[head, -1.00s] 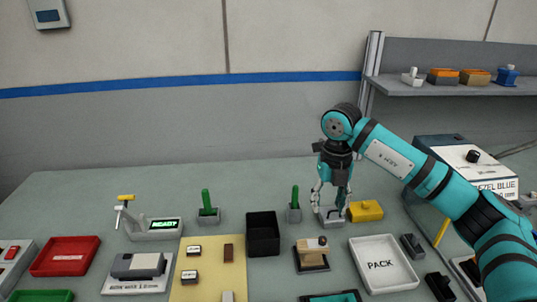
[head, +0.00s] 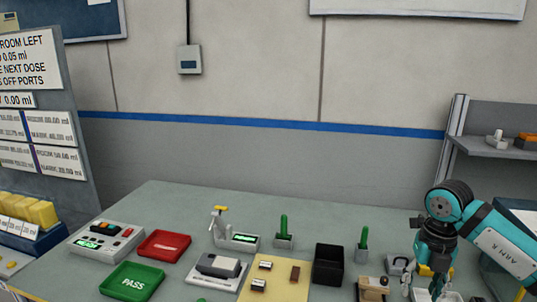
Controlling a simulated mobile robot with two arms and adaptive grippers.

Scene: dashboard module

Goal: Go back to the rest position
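My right gripper (head: 428,288) hangs at the lower right of the head view, pointing down, on a teal and black arm. Its fingertips are near the bottom edge, over a white tray (head: 422,295) that is partly cut off. A dark teal shape shows between the fingers; I cannot tell whether it is held or part of the gripper. My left gripper is not in view.
A shelf (head: 490,146) is at right.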

